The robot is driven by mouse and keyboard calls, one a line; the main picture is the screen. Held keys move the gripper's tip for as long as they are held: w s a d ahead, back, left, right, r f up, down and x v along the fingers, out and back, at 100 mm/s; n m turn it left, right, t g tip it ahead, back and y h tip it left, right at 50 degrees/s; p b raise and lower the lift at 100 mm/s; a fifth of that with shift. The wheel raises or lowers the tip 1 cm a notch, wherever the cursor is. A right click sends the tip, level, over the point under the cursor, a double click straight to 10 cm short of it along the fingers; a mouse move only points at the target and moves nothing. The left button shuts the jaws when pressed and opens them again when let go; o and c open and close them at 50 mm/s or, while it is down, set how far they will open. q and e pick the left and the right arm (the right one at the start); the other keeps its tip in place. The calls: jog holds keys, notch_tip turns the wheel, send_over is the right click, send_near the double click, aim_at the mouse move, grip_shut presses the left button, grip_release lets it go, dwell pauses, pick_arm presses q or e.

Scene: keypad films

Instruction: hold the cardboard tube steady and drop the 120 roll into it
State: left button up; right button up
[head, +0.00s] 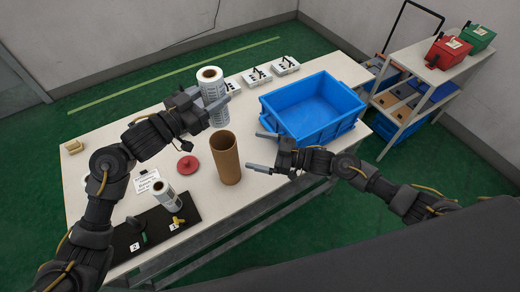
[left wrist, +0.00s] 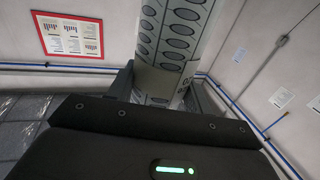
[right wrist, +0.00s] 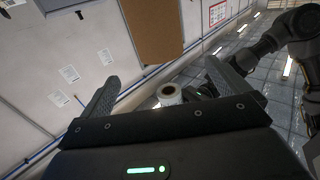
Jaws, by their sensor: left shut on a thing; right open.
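A white roll (head: 212,88) with printed ovals and an open core is held upright in my left gripper (head: 213,98). In the left wrist view the roll (left wrist: 172,45) sits between both fingers (left wrist: 158,88). I cannot read a size on it or tell how far it is above the table. The brown cardboard tube (head: 226,162) stands upright and open-topped on the table, in front of the roll. My right gripper (head: 264,151) is open to the right of the tube, apart from it. In the right wrist view the tube (right wrist: 152,30) is ahead of the fingers.
A second roll (head: 166,199) and a yellow piece (head: 178,219) are on the black mat (head: 190,203). A red disc (head: 188,163) lies left of the tube. A blue crate (head: 345,118) stands close behind my right gripper. White boxes (head: 256,77) line the back edge.

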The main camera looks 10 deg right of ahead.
aim_at(212, 141)
jog(key=x, duration=1.2)
jog(key=shift+c, duration=0.4)
jog(key=c, duration=1)
pick_arm(q)
jog(key=shift+a, duration=0.15)
notch_tip(212, 141, down, 18)
jog(key=shift+r, duration=0.25)
dwell(2.3)
jog(key=shift+r, duration=0.25)
